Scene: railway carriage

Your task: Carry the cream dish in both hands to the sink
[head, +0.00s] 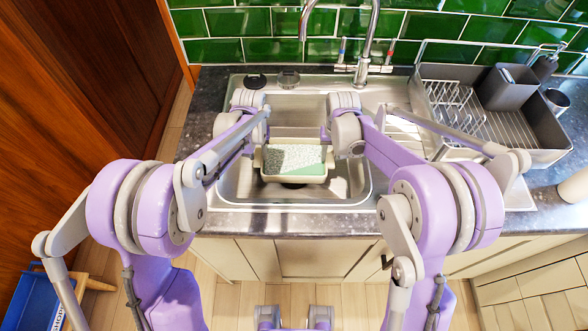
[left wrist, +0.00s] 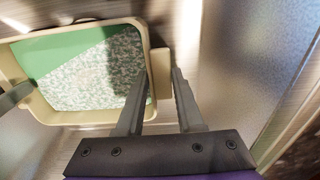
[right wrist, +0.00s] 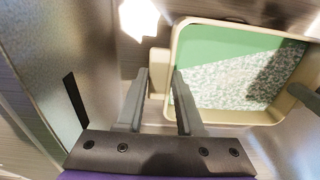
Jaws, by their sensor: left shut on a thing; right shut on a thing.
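The cream dish (head: 294,177) is a rectangular dish with a speckled white and green inside. It is over the basin of the steel sink (head: 230,190) in the head view, looking roughly level. My left gripper (head: 259,157) is shut on its left end, and my right gripper (head: 328,150) is shut on its right end. In the left wrist view the left fingers (left wrist: 160,100) close around the dish's end handle (left wrist: 161,72). In the right wrist view the right fingers (right wrist: 160,100) close around the other handle (right wrist: 158,72). Whether the dish touches the basin floor cannot be told.
A tap (head: 368,45) stands behind the basin. A grey dish rack (head: 540,155) with a dark caddy (head: 508,88) stands on the right. A dark plug (head: 255,81) lies on the back left rim. A blue crate (head: 35,300) is on the floor at left.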

